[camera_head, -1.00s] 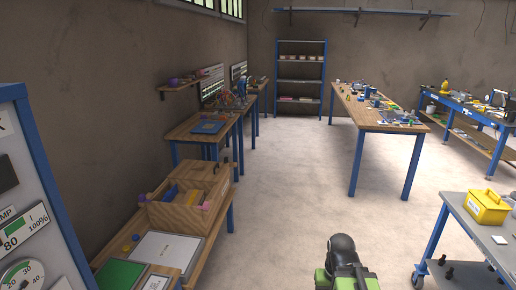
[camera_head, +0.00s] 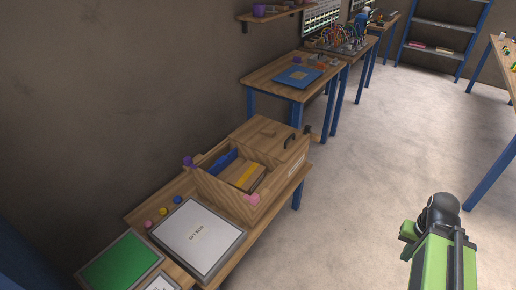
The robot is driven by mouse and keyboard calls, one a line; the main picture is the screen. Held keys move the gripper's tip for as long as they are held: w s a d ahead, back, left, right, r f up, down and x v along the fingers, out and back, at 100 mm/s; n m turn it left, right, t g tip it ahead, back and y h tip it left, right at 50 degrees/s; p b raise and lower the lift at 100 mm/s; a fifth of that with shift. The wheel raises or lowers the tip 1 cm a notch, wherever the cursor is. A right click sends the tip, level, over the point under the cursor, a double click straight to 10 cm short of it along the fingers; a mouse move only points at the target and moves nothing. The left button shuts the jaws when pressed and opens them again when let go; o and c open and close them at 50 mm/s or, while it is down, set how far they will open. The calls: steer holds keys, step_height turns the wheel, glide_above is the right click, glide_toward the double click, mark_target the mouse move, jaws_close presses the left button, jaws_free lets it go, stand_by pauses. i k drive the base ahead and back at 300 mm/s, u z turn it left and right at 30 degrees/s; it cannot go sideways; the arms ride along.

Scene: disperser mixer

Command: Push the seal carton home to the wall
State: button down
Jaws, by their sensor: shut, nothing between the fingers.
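A brown carton with a yellow stripe (camera_head: 236,171) lies inside an open wooden box (camera_head: 225,196) on the low wooden bench at the left. I take it to be the seal carton, but no label on it is readable. A blue piece (camera_head: 222,162) lies beside it, towards the wall side of the box. The front wall of the box hides the carton's lower part, so I cannot tell its gap to any wall. My green and black arm shows at the lower right, well apart from the box. My gripper's fingers are not visible.
A lidded wooden part with a dark handle (camera_head: 290,138) adjoins the box. A white panel (camera_head: 197,236), a green panel (camera_head: 120,262) and small coloured knobs (camera_head: 163,211) lie in front. The floor (camera_head: 390,150) right of the bench is clear.

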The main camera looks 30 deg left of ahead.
mark_target(246, 180)
steer(key=i, duration=2.5)
steer(key=u, duration=0.7)
steer(key=k, duration=0.15)
steer(key=u, duration=3.05)
steer(key=i, duration=1)
steer(key=u, duration=0.3)
